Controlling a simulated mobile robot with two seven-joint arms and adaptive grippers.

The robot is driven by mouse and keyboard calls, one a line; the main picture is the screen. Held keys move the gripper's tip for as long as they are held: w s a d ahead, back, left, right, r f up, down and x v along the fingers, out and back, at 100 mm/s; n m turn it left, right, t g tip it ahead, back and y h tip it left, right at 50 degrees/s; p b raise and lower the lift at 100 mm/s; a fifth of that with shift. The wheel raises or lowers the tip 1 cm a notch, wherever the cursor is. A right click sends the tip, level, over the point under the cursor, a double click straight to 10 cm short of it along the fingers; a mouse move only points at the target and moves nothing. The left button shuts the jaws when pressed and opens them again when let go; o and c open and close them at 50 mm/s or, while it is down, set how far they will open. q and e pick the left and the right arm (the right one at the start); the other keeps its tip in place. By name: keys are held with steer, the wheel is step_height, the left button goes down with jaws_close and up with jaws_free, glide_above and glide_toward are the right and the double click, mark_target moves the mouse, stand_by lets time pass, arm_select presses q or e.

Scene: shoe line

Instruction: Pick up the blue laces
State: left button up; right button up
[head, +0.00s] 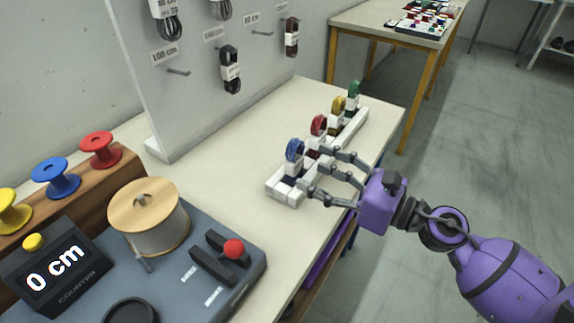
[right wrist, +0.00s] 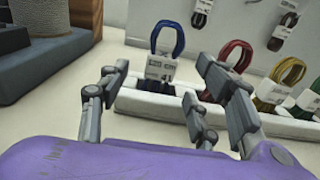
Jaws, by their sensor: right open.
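The blue laces (head: 294,150) are a looped bundle standing upright in the near slot of a white rack (head: 284,198) on the table. In the right wrist view the blue laces (right wrist: 167,38) carry a white paper band (right wrist: 160,68) with dark print. My right gripper (head: 318,172) is open and empty, its fingers reaching in from the right beside the near end of the rack. In the right wrist view its fingers (right wrist: 165,90) are spread, with the blue bundle beyond and between them. I cannot tell whether a finger touches the rack. My left gripper is not in view.
Red laces (head: 319,125), yellow laces (head: 338,105) and green laces (head: 354,90) stand farther along the rack. A pegboard (head: 190,100) with hanging dark laces rises behind. A counter machine (head: 65,270) with a wooden-topped spool (head: 148,215) stands at the left. The table between is clear.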

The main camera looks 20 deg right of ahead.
mark_target(299, 160)
steer(key=shift+w+a+r, duration=0.2)
steer(key=shift+w+a, duration=0.05)
steer(key=shift+w, duration=0.15)
steer(key=x, duration=0.1)
steer(key=p+x, duration=0.1)
steer(key=x, duration=0.1)
steer(key=p+x, duration=0.1)
steer(key=shift+w+a+r, duration=0.15)
steer(key=shift+w+r, duration=0.1)
steer(key=shift+r, duration=0.15)
steer(key=shift+w+a+f+p, duration=0.1)
steer(key=shift+w+a+p, duration=0.1)
steer(key=shift+w+p, duration=0.1)
steer(key=shift+f, duration=0.1)
steer(key=c, duration=1.1)
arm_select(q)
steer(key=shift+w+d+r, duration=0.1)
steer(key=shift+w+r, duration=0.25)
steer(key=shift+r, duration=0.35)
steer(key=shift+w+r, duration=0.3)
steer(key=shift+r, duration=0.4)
arm_select(e)
steer(key=shift+c, duration=0.2)
